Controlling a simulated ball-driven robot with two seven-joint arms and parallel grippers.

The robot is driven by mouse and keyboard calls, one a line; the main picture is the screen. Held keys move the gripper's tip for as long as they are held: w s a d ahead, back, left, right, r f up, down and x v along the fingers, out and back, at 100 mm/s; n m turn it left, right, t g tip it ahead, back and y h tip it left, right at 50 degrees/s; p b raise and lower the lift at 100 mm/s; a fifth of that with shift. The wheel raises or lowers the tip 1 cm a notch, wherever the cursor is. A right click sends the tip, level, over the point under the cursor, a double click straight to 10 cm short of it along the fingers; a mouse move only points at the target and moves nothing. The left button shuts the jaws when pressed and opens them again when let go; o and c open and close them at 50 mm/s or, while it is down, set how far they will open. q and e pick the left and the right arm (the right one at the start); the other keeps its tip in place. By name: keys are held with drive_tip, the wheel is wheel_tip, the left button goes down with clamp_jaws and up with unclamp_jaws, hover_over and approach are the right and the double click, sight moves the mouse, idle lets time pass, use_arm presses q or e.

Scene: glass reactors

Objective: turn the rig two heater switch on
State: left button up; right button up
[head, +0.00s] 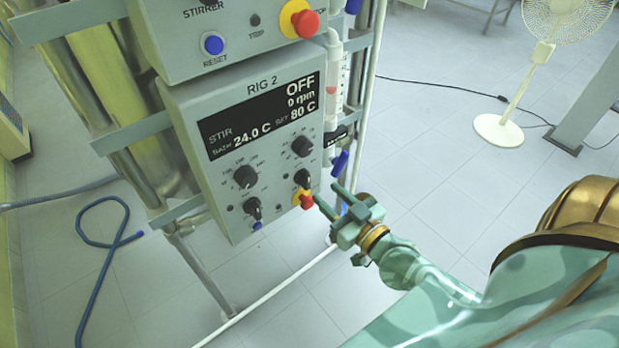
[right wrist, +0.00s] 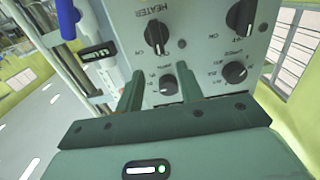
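The rig two panel (head: 205,105) hangs in the middle of the head view, its display (head: 262,112) reading STIR OFF, 0 rpm, 24.0 C and 80 C. The heater switch (head: 302,179) seems to be the black knob at its lower right. The right wrist view shows a black knob (right wrist: 157,33) by the label HEATER; I cannot read its setting. My right gripper (head: 325,192) points at the panel's lower right corner, close to that knob. In the wrist view its two fingers (right wrist: 160,78) are apart with nothing between them. No contact is visible. My left gripper is not in view.
Other knobs (head: 246,177) and (head: 303,145) and a second switch (head: 252,208) sit nearby. A red and yellow button (head: 304,200) is just below the heater knob. Blue-handled valves (head: 340,163) stand right of the panel.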

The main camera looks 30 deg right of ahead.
sight(309, 177)
drive_tip(key=w, duration=0.7)
drive_tip(key=shift+w+a, duration=0.2)
drive_tip(key=shift+a, duration=0.1)
drive_tip(key=shift+s+f, duration=0.1)
clamp_jaws()
